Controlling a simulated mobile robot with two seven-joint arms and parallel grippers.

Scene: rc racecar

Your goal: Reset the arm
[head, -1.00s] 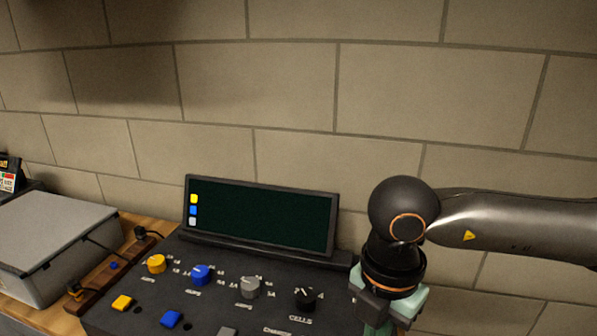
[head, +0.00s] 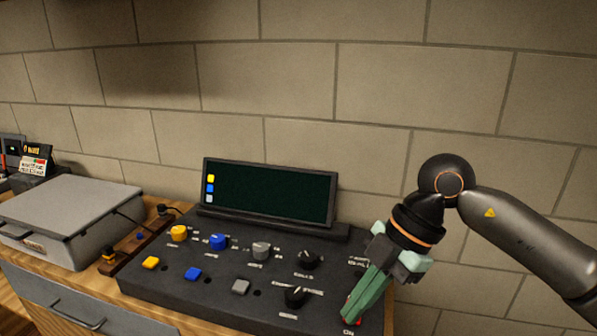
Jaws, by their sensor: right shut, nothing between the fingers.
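My right gripper (head: 364,307) comes in from the right with its green fingers pointing down and to the left. The fingers are together with nothing visible between them. The tips are over the right front part of the black control panel (head: 215,290), close to a small red part (head: 345,322) near the "ON" label. I cannot tell whether the tips touch it. My right arm (head: 525,235) is bent, with its elbow towards the right edge. My left gripper does not show.
The panel carries a dark screen (head: 270,195), a yellow knob (head: 179,233), a blue knob (head: 217,242), a grey knob (head: 261,250) and black knobs. A grey case (head: 70,215) stands at the left on the wooden counter. A block wall (head: 300,90) is close behind.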

